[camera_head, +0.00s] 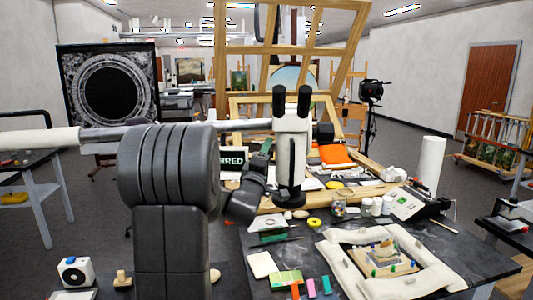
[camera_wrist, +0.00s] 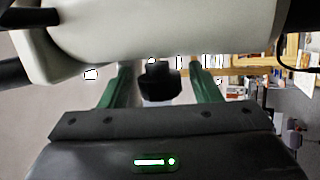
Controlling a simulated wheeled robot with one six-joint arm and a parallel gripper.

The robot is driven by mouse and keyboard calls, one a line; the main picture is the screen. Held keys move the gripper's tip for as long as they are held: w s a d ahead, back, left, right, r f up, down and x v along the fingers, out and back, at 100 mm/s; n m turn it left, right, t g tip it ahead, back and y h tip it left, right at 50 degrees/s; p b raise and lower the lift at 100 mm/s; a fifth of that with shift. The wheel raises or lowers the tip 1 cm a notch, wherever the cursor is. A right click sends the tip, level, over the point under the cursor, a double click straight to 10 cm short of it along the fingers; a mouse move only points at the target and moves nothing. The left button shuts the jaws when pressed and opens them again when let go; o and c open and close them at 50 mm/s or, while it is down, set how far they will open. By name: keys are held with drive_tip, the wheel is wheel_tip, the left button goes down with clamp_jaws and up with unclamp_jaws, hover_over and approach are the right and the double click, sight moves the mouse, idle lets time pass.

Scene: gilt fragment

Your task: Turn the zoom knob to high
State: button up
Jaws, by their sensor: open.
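A white stereo microscope (camera_head: 292,155) with black eyepieces stands upright on the bench. A dark round knob (camera_head: 324,131) sticks out on its right side. My gripper (camera_head: 266,148) is at the microscope's left side, with a green finger just showing. In the wrist view my gripper (camera_wrist: 163,78) is open, its two green fingers apart. A black knob (camera_wrist: 160,80) on the white body lies between them; I cannot tell whether either finger touches it. The knob's marking is not readable, and its left side in the head view is hidden by my arm.
The dark bench (camera_head: 460,262) carries a padded frame (camera_head: 345,278) holding a gilt fragment, colored strips, small jars and a white cylinder (camera_head: 431,163). A wooden easel frame (camera_head: 222,60) stands behind the microscope. A side table (camera_head: 35,165) is at the left.

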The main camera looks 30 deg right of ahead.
drive_tip(key=c, duration=1)
drive_tip(key=b, duration=0.3)
drive_tip(key=shift+f+h+b, duration=0.3)
drive_tip(key=shift+f+h, duration=0.05)
drive_tip(key=shift+h, duration=0.05)
drive_tip(key=shift+r+m+t+b, duration=0.2)
drive_tip(key=shift+m+t+b, duration=0.15)
drive_tip(key=shift+b, duration=0.55)
drive_tip(key=shift+r+h, duration=0.1)
drive_tip(key=shift+h, duration=0.2)
drive_tip(key=o, duration=1)
